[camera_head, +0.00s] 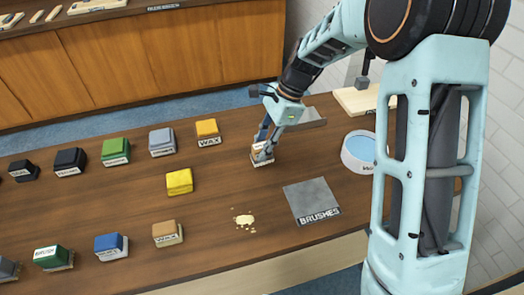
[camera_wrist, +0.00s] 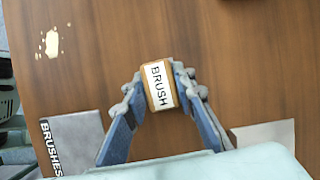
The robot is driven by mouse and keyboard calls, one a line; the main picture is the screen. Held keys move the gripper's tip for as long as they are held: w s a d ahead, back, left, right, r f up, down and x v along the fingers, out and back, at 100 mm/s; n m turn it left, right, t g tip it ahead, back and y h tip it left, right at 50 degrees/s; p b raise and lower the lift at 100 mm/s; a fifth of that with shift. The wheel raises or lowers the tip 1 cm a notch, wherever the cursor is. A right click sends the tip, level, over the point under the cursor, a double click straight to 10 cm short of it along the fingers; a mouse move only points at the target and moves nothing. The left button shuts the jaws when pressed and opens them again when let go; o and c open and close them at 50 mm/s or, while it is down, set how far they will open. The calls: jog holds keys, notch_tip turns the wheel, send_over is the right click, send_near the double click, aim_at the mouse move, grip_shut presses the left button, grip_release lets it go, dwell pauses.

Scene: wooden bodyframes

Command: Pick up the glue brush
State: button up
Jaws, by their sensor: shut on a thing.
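A small tan-orange block with a white label reading BRUSH (camera_wrist: 158,87) is between the fingers of my gripper (camera_wrist: 158,90) in the wrist view. The fingers press on its left and right sides, so my gripper is shut on it. In the head view my gripper (camera_head: 263,150) is low over the table's middle, and the brush block (camera_head: 262,158) shows partly below the fingers. I cannot tell whether it touches the table. The word glue is not readable on its label.
A grey pad marked BRUSHES (camera_head: 313,200) lies to the right, with a blue-topped round tub (camera_head: 359,152) behind it. Several labelled blocks stand at left, including a yellow one (camera_head: 179,182) and a tan one (camera_head: 167,233). A cream spill (camera_head: 244,219) lies in front.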

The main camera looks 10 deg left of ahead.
aim_at(258, 145)
grip_shut()
jog(key=shift+r, duration=0.15)
jog(key=shift+r, duration=0.3)
notch_tip(258, 145, up, 2)
jog(key=shift+w+r, duration=0.1)
jog(key=shift+r, duration=0.05)
jog(key=s+d+r+b, duration=0.1)
jog(key=s+d+r, duration=0.6)
jog(key=s+r, duration=0.3)
jog(key=shift+s+b, duration=0.3)
jog(key=shift+s, duration=0.8)
jog(key=shift+d, duration=0.1)
